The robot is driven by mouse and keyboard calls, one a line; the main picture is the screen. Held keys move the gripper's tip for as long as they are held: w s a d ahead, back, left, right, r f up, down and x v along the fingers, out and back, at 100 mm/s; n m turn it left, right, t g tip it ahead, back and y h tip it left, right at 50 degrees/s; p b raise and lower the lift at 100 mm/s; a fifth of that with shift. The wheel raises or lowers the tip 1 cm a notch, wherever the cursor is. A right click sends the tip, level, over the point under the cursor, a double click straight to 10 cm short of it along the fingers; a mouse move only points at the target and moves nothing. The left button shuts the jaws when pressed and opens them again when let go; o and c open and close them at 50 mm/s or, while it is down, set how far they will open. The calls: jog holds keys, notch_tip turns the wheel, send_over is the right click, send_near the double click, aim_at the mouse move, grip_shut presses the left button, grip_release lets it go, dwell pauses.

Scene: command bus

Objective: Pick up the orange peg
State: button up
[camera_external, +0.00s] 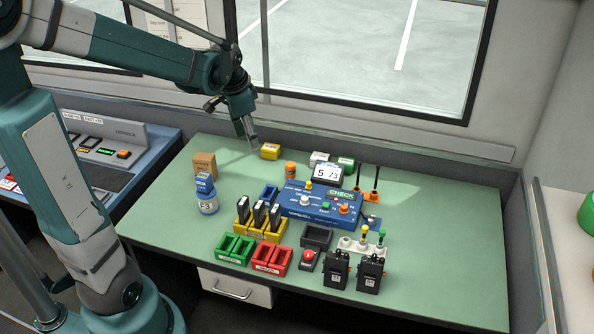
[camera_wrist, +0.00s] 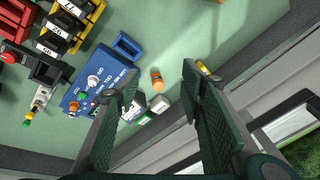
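A short orange cylinder (camera_external: 290,169) stands at the back of the green table, behind the blue console. In the wrist view it shows as an orange cylinder with a pale band (camera_wrist: 157,80), between my fingers but farther off. I cannot tell whether it is the orange peg. A white peg holder (camera_external: 345,243) at the front right carries a yellow-topped and a green-topped peg; no orange one is clear there. My gripper (camera_external: 253,142) is above the back of the table, left of the cylinder. Its fingers (camera_wrist: 160,88) are apart with nothing between them.
A yellow box (camera_external: 270,151) is close by my gripper. The blue console (camera_external: 318,205) has knobs, one orange. An orange stand (camera_external: 370,196) holds dark rods.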

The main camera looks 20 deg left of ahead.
jog(key=w+d+f+m+g+p, duration=0.2)
jog(key=w+d+f+m+p, duration=0.25)
jog(key=w, duration=0.35)
jog(key=m+g+p, duration=0.1)
jog(key=m+p, duration=0.2)
send_over(290, 164)
jog(key=f, duration=0.6)
jog(key=shift+s, duration=0.25)
jog(key=shift+w+d+f+m, duration=0.25)
jog(key=shift+d+f, duration=0.05)
jog(key=shift+f, duration=0.3)
jog(key=shift+f, duration=0.1)
jog(key=shift+f, duration=1.2)
jog(key=shift+w+a+f+b, duration=0.15)
jog(key=shift+f+b, duration=0.15)
jog(key=shift+f, duration=1)
jog(key=shift+s+a+f+b, duration=0.1)
jog(key=shift+f+b, duration=0.15)
jog(key=shift+f, duration=1)
jog(key=c, duration=1)
